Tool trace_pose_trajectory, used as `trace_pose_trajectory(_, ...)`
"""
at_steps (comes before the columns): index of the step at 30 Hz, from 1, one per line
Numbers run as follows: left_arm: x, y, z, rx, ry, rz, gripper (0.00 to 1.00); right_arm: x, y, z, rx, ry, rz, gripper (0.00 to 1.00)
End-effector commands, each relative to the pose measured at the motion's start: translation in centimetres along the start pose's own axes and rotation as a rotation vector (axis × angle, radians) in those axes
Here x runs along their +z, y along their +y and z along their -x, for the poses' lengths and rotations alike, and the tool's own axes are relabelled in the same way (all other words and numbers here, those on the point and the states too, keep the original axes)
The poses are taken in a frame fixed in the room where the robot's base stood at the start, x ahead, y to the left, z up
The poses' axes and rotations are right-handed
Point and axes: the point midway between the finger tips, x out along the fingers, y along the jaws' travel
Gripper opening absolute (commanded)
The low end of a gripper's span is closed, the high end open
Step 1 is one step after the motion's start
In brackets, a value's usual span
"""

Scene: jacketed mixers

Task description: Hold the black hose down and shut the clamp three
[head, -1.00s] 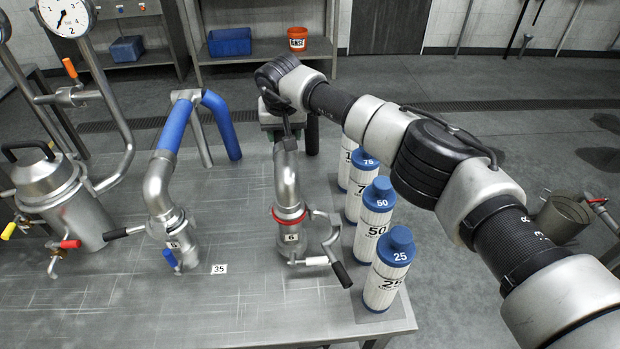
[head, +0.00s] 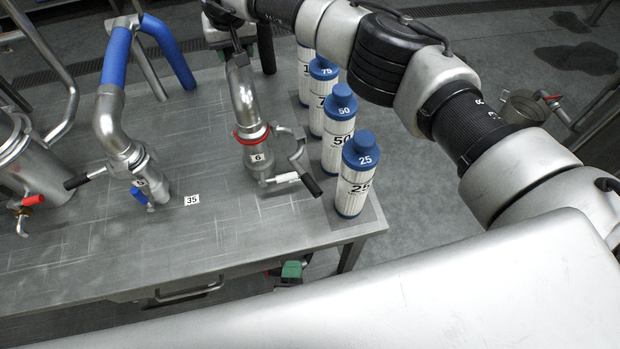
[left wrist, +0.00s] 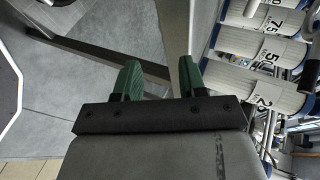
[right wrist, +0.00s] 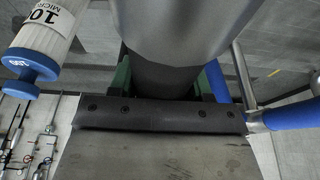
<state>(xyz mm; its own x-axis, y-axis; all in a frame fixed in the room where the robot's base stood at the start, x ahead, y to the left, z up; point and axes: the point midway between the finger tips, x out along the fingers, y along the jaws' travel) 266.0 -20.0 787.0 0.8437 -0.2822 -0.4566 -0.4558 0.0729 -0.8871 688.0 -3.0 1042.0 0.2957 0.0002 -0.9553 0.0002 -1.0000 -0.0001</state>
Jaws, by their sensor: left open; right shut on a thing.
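The black hose (head: 266,48) arches down into a steel elbow over the fitting tagged 6, third from the left. My right gripper is shut around the hose, dark between its green fingers in the right wrist view (right wrist: 164,80); the arm hides most of this grip in the head view. Below the elbow is a red ring (head: 252,137). The clamp (head: 297,152) there hangs open to the right, its black-tipped handle (head: 311,185) sticking out. No "three" label shows. My left gripper (head: 290,270) is open and empty, below the table's front edge, also in the left wrist view (left wrist: 160,80).
Several blue-capped filter cartridges (head: 355,185) stand right of the clamp, the nearest marked 25. The blue hose (head: 116,58) and its fitting stand to the left, with a steel vessel (head: 30,165) beyond. The steel table (head: 200,240) is clear in front of the fittings.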

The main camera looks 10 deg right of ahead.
Motion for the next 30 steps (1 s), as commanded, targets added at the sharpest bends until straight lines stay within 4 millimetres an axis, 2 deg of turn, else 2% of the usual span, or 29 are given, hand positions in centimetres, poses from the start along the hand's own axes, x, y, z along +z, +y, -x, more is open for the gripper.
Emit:
trace_pose_trajectory(1,-1.0,-3.2,1.2,-0.078,0.008,-0.035,0.41,-0.1,0.1,0.0,0.000,0.002,-0.001,0.28)
trace_pose_trajectory(3,-2.0,-7.0,2.7,-0.177,0.011,-0.078,0.41,-0.1,0.1,0.0,0.000,0.002,-0.002,0.28)
trace_pose_trajectory(6,-2.9,-11.4,4.7,-0.295,0.014,-0.112,0.41,-0.1,0.1,0.0,0.000,0.002,-0.002,0.28)
trace_pose_trajectory(9,-3.4,-14.3,6.1,-0.375,0.015,-0.130,0.41,-0.1,0.1,0.0,0.000,0.002,-0.002,0.28)
trace_pose_trajectory(13,-3.6,-16.1,6.8,-0.423,0.013,-0.140,0.41,-0.1,0.1,0.0,0.000,0.003,-0.002,0.28)
trace_pose_trajectory(16,-3.7,-16.7,6.0,-0.431,0.012,-0.142,0.41,-0.1,0.1,0.0,0.000,0.003,-0.002,0.28)
trace_pose_trajectory(30,-4.1,-20.2,-2.0,-0.429,0.013,-0.141,0.41,-0.1,0.1,0.0,0.000,0.004,-0.001,0.28)
